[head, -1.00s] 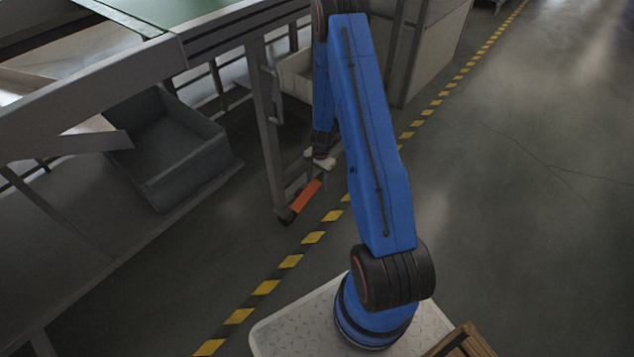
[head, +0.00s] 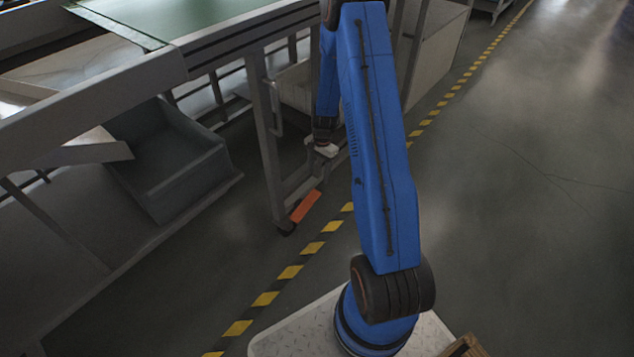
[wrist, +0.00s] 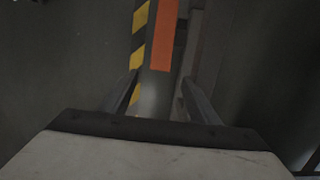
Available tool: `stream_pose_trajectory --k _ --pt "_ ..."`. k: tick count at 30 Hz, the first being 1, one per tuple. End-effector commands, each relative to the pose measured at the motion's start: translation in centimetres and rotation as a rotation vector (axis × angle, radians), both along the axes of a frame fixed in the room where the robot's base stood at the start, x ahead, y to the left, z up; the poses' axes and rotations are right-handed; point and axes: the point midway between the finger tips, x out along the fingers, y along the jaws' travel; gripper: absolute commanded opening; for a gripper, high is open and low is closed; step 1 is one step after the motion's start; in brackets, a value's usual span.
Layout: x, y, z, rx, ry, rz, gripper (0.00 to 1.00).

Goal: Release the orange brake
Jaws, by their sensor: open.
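The orange brake (head: 305,206) is a flat orange bar low at the foot of a grey cart leg, just above a dark caster wheel. In the wrist view the orange brake (wrist: 164,36) runs down from the top edge, beyond the fingertips. My gripper (wrist: 158,84) is open, its two dark fingers apart with nothing between them. In the head view my gripper sits above and behind the brake, and its fingers are too small and covered to make out.
A grey metal frame (head: 262,135) with the leg stands left of my arm. A grey bin (head: 185,178) sits on a low shelf at left. A yellow-black floor stripe (head: 290,272) passes beside the brake. The floor at right is clear.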

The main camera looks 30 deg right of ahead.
Motion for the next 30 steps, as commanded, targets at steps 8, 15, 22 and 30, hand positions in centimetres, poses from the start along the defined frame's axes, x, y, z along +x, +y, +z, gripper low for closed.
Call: stream_pose_trajectory --k 8,15,22,30 --pt "0.3 -0.7 4.6 0.000 -0.002 -0.001 0.55" --pt "0.2 -0.9 6.1 0.000 0.000 0.000 0.55" --pt "0.2 -0.9 6.2 0.000 0.001 0.000 0.55" --pt "0.2 -0.9 6.2 0.000 0.001 0.000 0.55"
